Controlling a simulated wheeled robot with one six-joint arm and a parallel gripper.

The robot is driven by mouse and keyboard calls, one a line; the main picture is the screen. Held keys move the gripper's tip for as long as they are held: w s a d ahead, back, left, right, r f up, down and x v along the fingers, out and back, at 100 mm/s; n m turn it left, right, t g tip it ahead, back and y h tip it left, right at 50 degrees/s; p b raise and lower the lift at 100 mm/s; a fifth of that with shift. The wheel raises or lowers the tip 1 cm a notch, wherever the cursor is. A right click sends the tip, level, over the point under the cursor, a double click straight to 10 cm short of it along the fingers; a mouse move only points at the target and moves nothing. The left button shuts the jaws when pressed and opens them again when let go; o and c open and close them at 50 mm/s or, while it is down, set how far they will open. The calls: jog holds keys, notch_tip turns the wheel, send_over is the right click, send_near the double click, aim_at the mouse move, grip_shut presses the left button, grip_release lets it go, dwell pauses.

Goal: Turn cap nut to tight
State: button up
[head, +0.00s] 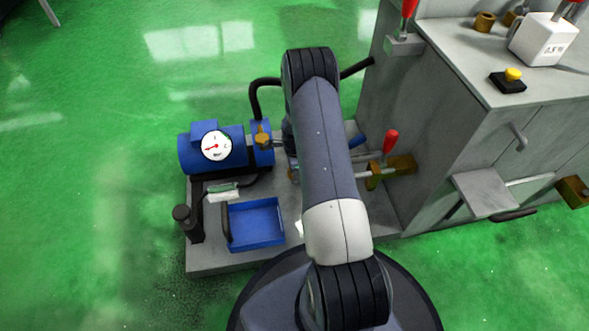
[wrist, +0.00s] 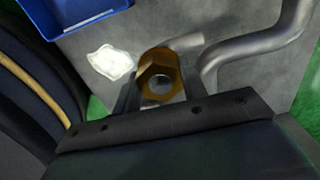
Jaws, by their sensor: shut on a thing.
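The cap nut (wrist: 158,72) is a brass hexagonal nut with an opening in its face, seen in the wrist view at the upper middle. A grey metal pipe stub runs from behind it to the right. My gripper (wrist: 160,85) is shut on the nut, with its dark fingers on either side of it. In the head view my arm covers the gripper and most of the place where it works. I cannot tell from this how far the nut is turned.
A bent grey pipe (wrist: 255,45) passes close right of the nut. A white rag-like patch (wrist: 110,62) lies left of it. In the head view, a blue tank with a gauge (head: 216,146) and a blue tray (head: 256,222) stand left of my arm. A red-handled valve (head: 390,142) and grey machine cabinet (head: 430,130) are right.

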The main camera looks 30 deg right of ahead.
dwell(0.4)
jog(key=o, duration=1)
notch_tip(320, 180, up, 11)
jog(key=p, duration=0.4)
jog(key=shift+f, duration=0.1)
notch_tip(320, 180, down, 11)
jog(key=b, duration=0.4)
jog(key=shift+n, duration=0.3)
